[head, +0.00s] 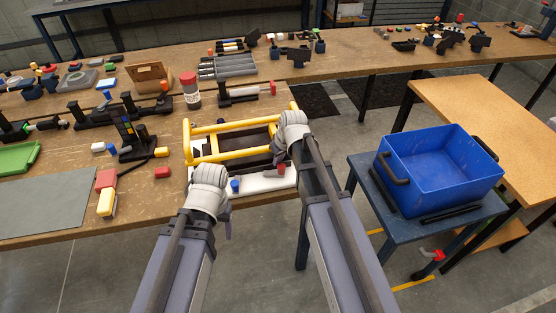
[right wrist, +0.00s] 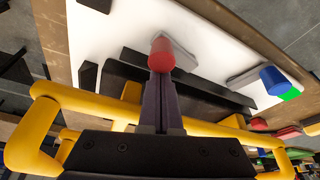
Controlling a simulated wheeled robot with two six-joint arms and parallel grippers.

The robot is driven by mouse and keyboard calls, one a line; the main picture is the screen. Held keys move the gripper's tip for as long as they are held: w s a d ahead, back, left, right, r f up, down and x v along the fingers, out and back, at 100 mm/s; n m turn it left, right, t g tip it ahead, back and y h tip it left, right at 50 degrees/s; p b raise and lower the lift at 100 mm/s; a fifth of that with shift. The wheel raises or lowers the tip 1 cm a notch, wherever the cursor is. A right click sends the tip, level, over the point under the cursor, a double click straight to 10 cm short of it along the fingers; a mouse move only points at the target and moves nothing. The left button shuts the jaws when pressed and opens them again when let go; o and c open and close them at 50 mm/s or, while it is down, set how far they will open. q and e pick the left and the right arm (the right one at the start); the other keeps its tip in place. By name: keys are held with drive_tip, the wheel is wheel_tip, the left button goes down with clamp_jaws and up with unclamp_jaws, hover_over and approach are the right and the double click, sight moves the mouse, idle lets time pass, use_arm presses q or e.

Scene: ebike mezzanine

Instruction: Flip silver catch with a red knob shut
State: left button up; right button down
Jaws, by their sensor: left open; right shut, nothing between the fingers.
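The red knob (head: 281,168) of the silver catch stands on the white front panel (head: 262,181) of a case with a yellow frame (head: 232,125). In the right wrist view the red knob (right wrist: 162,54) sits over the silver catch plate (right wrist: 185,57). My right gripper (right wrist: 160,82) is shut and empty, its tips right at the knob; I cannot tell whether they touch. It also shows in the head view (head: 281,156). A second silver catch with a blue knob (head: 235,186) is to the left. My left gripper (head: 227,222) is open and empty, in front of the case.
A blue bin (head: 438,170) stands on a small table at the right. The yellow frame rises close around my right gripper.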

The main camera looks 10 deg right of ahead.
sight(279, 173)
drive_tip(key=shift+s+m, duration=0.25)
drive_tip(key=shift+m, duration=0.35)
drive_tip(key=m, duration=0.1)
drive_tip(key=s+m+h, duration=0.1)
drive_tip(key=m, duration=0.1)
drive_tip(key=shift+s+a+h, duration=0.1)
drive_tip(key=shift+s+h, duration=0.05)
drive_tip(key=shift+h, duration=0.15)
drive_tip(key=m, duration=0.1)
drive_tip(key=s+m+h, duration=0.1)
drive_tip(key=m, duration=0.3)
drive_tip(key=shift+s+a+h, duration=0.25)
drive_tip(key=shift+a+h, duration=0.05)
drive_tip(key=shift+a, duration=0.1)
drive_tip(key=shift+s, duration=0.15)
drive_tip(key=shift+s+d, duration=0.1)
drive_tip(key=shift+s, duration=0.6)
drive_tip(key=shift+f, duration=0.1)
